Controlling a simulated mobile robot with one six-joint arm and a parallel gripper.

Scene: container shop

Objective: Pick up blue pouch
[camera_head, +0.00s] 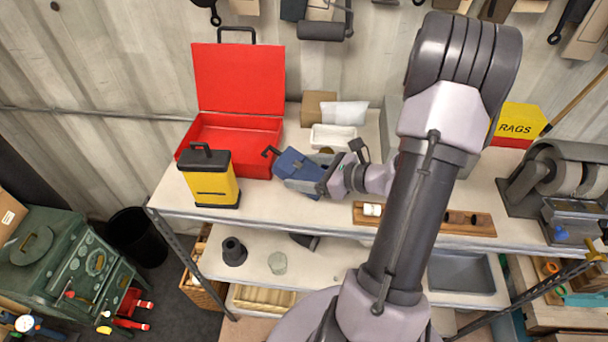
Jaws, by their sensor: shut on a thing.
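The blue pouch (293,163) is at the upper bench shelf, just right of the yellow and black case and in front of the open red box. My gripper (303,180) reaches it from the right and is shut on it. The wrist and jaws hide the pouch's right side. I cannot tell whether the pouch touches the shelf or is slightly above it.
The open red toolbox (237,78), yellow and black case (211,186), white tray (333,135) and cardboard box (315,107) stand close by. A wooden block with small items (474,223) lies to the right. The shelf's front left (262,208) is clear.

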